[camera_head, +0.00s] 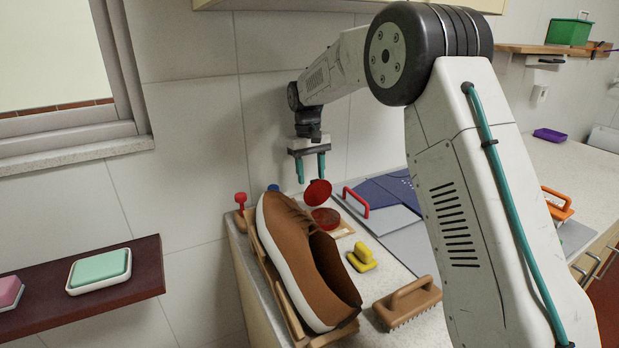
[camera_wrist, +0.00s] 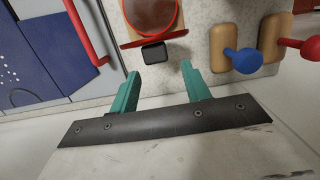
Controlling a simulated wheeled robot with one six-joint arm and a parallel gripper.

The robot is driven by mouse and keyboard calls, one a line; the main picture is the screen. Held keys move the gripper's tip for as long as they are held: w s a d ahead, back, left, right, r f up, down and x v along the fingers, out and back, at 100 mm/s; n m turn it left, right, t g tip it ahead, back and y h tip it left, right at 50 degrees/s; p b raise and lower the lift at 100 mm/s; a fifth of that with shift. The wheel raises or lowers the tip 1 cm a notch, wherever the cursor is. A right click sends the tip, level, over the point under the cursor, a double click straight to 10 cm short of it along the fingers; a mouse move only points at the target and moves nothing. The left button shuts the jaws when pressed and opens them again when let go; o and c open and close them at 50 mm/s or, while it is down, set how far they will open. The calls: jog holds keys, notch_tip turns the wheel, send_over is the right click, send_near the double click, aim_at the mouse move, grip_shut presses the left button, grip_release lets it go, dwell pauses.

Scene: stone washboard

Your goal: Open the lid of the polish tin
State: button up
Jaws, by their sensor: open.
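The polish tin (camera_head: 325,218) is round and red and rests on a small tan board on the counter. Its red lid (camera_head: 318,192) is raised and stands tilted up at the tin's edge. In the wrist view the tin (camera_wrist: 151,12) is at the top, with the lid (camera_wrist: 155,39) seen nearly edge-on and a black tab (camera_wrist: 154,53) below it. My gripper (camera_head: 311,178) is open, with its teal fingers pointing down just above and beside the lid. In the wrist view the fingertips (camera_wrist: 160,70) are apart, with nothing between them.
A brown shoe (camera_head: 300,255) on a wooden stand is at the front left. A yellow brush (camera_head: 361,257) and a brown brush (camera_head: 408,301) lie nearby. A red-handled blue-grey board (camera_head: 385,205) is right of the tin. Red and blue knobbed wooden tools (camera_wrist: 240,60) are close to the gripper.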

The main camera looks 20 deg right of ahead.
notch_tip(320, 180, up, 6)
jog(key=shift+w+r, duration=0.15)
jog(key=shift+w, duration=0.3)
jog(key=shift+s, duration=0.1)
jog(key=c, duration=0.8)
jog(key=shift+s+r+m, duration=0.2)
jog(key=shift+s+m, duration=0.15)
jog(key=shift+m, duration=0.15)
grip_shut()
jog(key=s+d+r+m+t+y, duration=0.1)
jog(key=s+d+r+m+t, duration=0.15)
jog(key=s+m+t, duration=0.9)
jog(key=f+m+g, duration=0.1)
jog(key=f, duration=0.2)
jog(key=f+m+g, duration=0.2)
jog(key=f, duration=0.1)
jog(key=f+m+g, duration=0.2)
jog(key=f, duration=0.1)
jog(key=shift+w+a+f+m, duration=0.25)
jog(key=shift+w+a+f, duration=0.05)
jog(key=shift+f, duration=0.05)
jog(key=w, duration=0.2)
jog(key=shift+w+a+r, duration=0.25)
jog(key=shift+w, duration=0.05)
jog(key=shift+w+a+r, duration=0.1)
jog(key=shift+w+a, duration=0.05)
jog(key=shift+w, duration=0.5)
